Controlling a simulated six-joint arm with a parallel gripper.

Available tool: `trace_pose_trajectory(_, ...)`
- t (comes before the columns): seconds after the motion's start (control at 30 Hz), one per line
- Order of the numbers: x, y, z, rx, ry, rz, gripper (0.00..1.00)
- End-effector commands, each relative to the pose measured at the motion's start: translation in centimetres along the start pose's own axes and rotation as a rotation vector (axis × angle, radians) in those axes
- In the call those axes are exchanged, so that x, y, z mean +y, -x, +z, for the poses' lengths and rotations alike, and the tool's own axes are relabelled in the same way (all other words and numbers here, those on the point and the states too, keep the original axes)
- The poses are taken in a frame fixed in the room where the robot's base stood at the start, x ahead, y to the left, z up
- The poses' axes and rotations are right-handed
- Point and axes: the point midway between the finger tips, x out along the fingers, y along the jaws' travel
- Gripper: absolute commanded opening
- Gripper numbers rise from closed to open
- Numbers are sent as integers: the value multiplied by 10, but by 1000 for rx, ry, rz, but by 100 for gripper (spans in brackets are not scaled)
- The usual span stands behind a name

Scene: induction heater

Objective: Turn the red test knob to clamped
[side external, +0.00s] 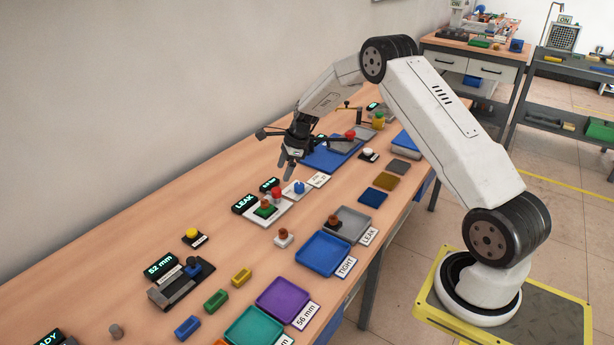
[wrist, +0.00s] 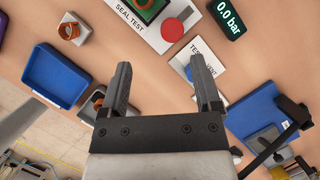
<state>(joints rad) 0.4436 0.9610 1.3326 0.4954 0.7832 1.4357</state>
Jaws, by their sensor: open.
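The red knob (side external: 277,193) stands on the white seal test plate (side external: 283,213) beside a copper-brown part on a green pad (side external: 264,210). In the wrist view, the knob shows as a round red top (wrist: 172,30) on the plate labelled SEAL TEST (wrist: 160,44). I cannot read any clamp marking or the knob's angle. My gripper (side external: 287,167) is above the table, just behind the knob in the side view. In the wrist view, my gripper (wrist: 160,62) has its two fingers wide apart with nothing between them. The knob lies beyond the fingertips, apart from them.
A blue knob (side external: 299,187) stands beside the plate on a white card. Displays read LEAK (side external: 244,203) and 0.0 bar (wrist: 226,18). A blue tray (side external: 323,252), a grey tray (side external: 355,222) and a loose brown part on a white base (side external: 284,237) lie nearby.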

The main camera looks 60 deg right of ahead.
Motion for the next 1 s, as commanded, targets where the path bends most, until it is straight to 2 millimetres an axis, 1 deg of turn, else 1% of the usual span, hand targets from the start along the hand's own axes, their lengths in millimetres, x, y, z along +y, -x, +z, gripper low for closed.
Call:
trace_pose_trajectory(0.03, -6, -4, -5, -9, -45, 1, 81)
trace_pose_trajectory(0.2, -15, -7, -11, -27, -129, -1, 81)
trace_pose_trajectory(0.43, -16, -8, -12, -29, -137, 0, 81)
trace_pose_trajectory(0.57, -15, -13, -11, -28, -135, 1, 81)
trace_pose_trajectory(0.77, -15, -29, -11, -28, -133, 2, 81)
trace_pose_trajectory(1.0, -14, -57, -10, -29, -134, 2, 81)
